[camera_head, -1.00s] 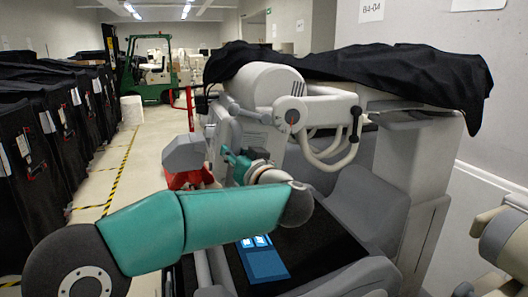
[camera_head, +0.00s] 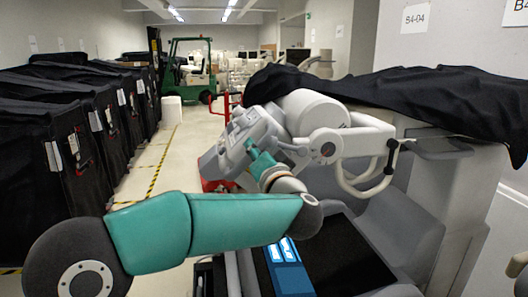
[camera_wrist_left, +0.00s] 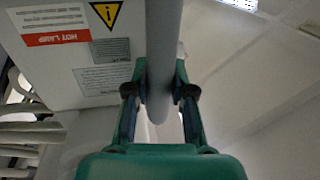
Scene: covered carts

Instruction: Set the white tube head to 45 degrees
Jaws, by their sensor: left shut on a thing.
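The white tube head (camera_head: 312,108) sits on its arm beside the covered cart, with its pale grey box end (camera_head: 238,145) tilted, facing down and left. My left gripper (camera_head: 262,165) is at the box end's near side. In the left wrist view, the left gripper (camera_wrist_left: 160,95) is shut on a grey handle bar (camera_wrist_left: 163,40) that runs between its fingers. Beside it, the box end (camera_wrist_left: 70,60) carries a red "HOT LAMP" label and a yellow warning triangle. No angle scale is readable. My right gripper is not in view.
A black cover (camera_head: 400,98) drapes over the machine. A curved white handle (camera_head: 365,190) hangs on its near side. Covered carts (camera_head: 50,150) line the left, and a green forklift (camera_head: 190,70) stands at the back.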

